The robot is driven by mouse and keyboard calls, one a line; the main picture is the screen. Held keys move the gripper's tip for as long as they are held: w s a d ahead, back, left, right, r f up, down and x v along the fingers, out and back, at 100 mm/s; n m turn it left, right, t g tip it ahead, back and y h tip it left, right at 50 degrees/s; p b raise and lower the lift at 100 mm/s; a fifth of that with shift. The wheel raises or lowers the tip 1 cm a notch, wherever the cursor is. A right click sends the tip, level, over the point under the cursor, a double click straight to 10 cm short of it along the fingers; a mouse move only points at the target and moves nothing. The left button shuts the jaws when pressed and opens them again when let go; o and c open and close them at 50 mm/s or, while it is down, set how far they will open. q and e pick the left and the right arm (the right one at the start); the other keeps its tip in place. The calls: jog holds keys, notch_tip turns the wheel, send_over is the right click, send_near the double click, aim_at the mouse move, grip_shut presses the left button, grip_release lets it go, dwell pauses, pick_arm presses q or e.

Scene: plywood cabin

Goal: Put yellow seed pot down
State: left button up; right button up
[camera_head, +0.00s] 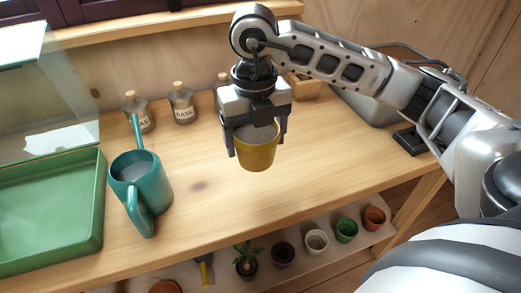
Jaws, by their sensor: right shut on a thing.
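The yellow seed pot (257,153) is upright between the fingers of my right gripper (256,138), in the middle of the view. A grey surface shows inside the pot. My right gripper is shut on the pot from above, one finger on each side of it. The pot appears to be above the wooden tabletop (300,197), but the exact gap is hard to judge. My left gripper is not in view.
A teal watering can (155,185) and a green tray (50,215) with a clear lid (45,95) stand left. Corked bottles (184,105) stand behind. A lower shelf (330,262) holds several small pots. The tabletop around the held pot is clear.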

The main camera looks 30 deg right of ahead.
aim_at(260, 141)
jog(key=f, duration=0.1)
jog(key=w+d+f, duration=0.2)
jog(key=shift+d+f, duration=0.1)
jog(key=shift+f, duration=0.15)
jog(key=f, duration=0.3)
jog(key=shift+w+d+f, duration=0.15)
jog(key=shift+d, duration=0.1)
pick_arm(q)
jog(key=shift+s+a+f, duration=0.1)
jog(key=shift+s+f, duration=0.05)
pick_arm(e)
jog(key=shift+f, duration=0.2)
jog(key=shift+f, duration=0.2)
jog(key=o, duration=1.2)
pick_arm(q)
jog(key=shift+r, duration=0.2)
pick_arm(e)
jog(key=shift+r, duration=0.1)
